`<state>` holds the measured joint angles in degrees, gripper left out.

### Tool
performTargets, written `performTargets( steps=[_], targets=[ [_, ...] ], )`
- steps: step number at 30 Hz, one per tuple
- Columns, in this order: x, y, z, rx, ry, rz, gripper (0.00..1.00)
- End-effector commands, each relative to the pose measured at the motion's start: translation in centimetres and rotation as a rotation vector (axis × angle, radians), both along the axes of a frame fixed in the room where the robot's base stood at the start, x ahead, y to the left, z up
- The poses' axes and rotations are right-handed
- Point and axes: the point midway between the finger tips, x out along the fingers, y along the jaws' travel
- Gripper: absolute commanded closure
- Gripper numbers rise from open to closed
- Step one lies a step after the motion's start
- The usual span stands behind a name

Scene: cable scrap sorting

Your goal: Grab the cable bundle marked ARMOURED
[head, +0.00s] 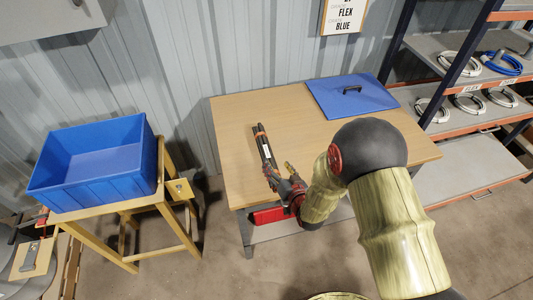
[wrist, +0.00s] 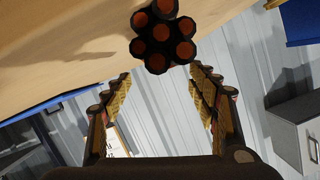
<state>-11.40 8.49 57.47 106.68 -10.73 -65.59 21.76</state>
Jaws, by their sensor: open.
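A black cable bundle (head: 264,146) lies on the wooden table in the head view, with an orange band near its far end and a small white label too small to read. In the wrist view the bundle (wrist: 162,37) shows end-on, several black cables with copper-coloured cores. My gripper (head: 279,170) is at the bundle's near end in the head view. In the wrist view its two fingers (wrist: 160,76) are spread apart with nothing between them, and the bundle's end is just beyond the fingertips, at the top of the picture. I cannot tell whether they touch.
The table (head: 235,120) also holds a blue flat lid (head: 330,100) with a black handle. A blue open bin (head: 100,189) stands on a wooden stand at left. Shelves (head: 440,44) with coiled cables stand at right. A sign (head: 345,16) hangs on the wall.

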Motion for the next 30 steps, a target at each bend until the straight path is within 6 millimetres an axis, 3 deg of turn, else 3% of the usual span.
performTargets(
  steps=[4,14,24,30],
  targets=[
    [0.2,0.6,-0.7,0.016,-0.013,0.006,0.41],
    [2.8,1.6,-1.4,0.017,-0.015,0.006,0.41],
    [6.6,3.1,-2.4,0.016,-0.013,0.006,0.41],
    [6.7,3.1,-2.3,0.016,-0.013,0.006,0.41]
  ],
)
